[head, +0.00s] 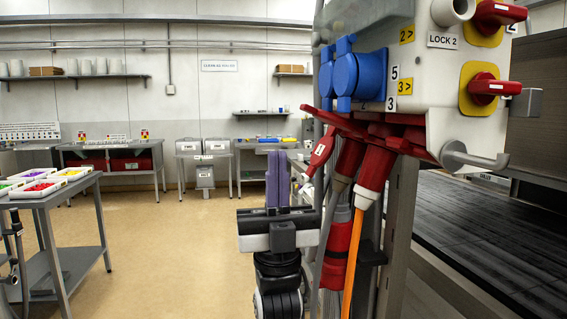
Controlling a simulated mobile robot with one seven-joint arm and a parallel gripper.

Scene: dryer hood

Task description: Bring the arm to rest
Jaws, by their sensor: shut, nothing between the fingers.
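My gripper (278,181) is low in the middle of the head view, at the end of my black and grey arm (279,262). Its two purple fingers point up and stand together, shut with nothing between them. The lower part of the arm runs out of the bottom of the view.
A white panel box (450,100) with blue sockets (353,75) and red knobs (485,87) stands close on the right, with red plugs (376,168) below. A table (48,197) with coloured trays stands at left. The floor (170,250) between is clear.

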